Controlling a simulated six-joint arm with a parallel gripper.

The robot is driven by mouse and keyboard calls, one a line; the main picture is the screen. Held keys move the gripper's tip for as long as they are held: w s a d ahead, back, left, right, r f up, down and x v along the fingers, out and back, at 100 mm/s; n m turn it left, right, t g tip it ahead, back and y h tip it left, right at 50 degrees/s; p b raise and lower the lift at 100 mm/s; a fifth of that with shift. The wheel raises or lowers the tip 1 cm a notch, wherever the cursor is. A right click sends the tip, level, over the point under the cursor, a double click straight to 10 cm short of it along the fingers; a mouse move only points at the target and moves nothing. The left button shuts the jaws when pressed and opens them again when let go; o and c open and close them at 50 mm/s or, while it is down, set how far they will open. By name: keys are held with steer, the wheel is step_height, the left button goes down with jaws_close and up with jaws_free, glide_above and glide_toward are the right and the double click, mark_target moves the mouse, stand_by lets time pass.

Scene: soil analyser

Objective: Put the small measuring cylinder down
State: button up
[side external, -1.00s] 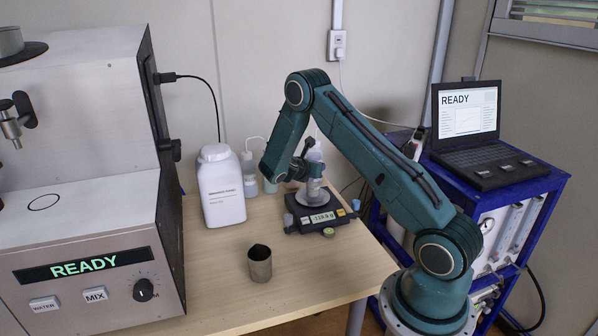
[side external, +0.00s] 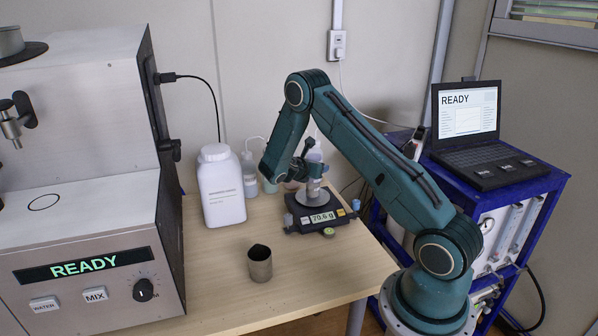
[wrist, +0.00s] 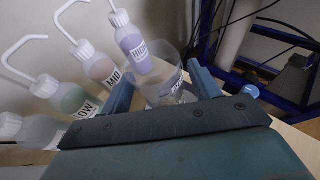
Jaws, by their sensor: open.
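The small measuring cylinder (wrist: 166,90) is clear and stands between the two blue fingers of my gripper (wrist: 163,88) in the wrist view. The fingers are open around it, with a visible gap on the right side. In the side view my gripper (side external: 303,168) is low over the black balance (side external: 318,222), which reads about 70.6 g. The cylinder appears to rest on the balance pan (side external: 313,196); my gripper partly hides it there.
Several wash bottles (wrist: 132,44) stand close behind the gripper. A white jug (side external: 221,187) is left of the balance, and a grey metal cup (side external: 260,265) stands in front. A blue cart (side external: 545,185) with a laptop is at right.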

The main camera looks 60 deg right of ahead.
steer(key=v, duration=1.2)
stand_by(0.3)
steer(key=shift+a, duration=0.1)
steer(key=s+a+r+m+t+y, duration=0.2)
steer(key=s+a+r+m+y, duration=0.15)
steer(key=a+r+m, duration=0.3)
steer(key=s+a+r+m+t+y, duration=0.1)
steer(key=s+a+r+m+y, duration=0.25)
steer(key=a+r+m, duration=0.3)
steer(key=s+a+r+m+t+y, duration=0.1)
steer(key=s+a+r+m+y, duration=0.1)
steer(key=s+a, duration=0.5)
steer(key=s+a+r+m+t+y, duration=0.1)
steer(key=s+a+r+m+y, duration=0.2)
steer(key=s+a, duration=0.5)
steer(key=shift+s+a+r+t+y, duration=0.2)
steer(key=shift+s+t+y, duration=0.1)
steer(key=shift+y, duration=0.4)
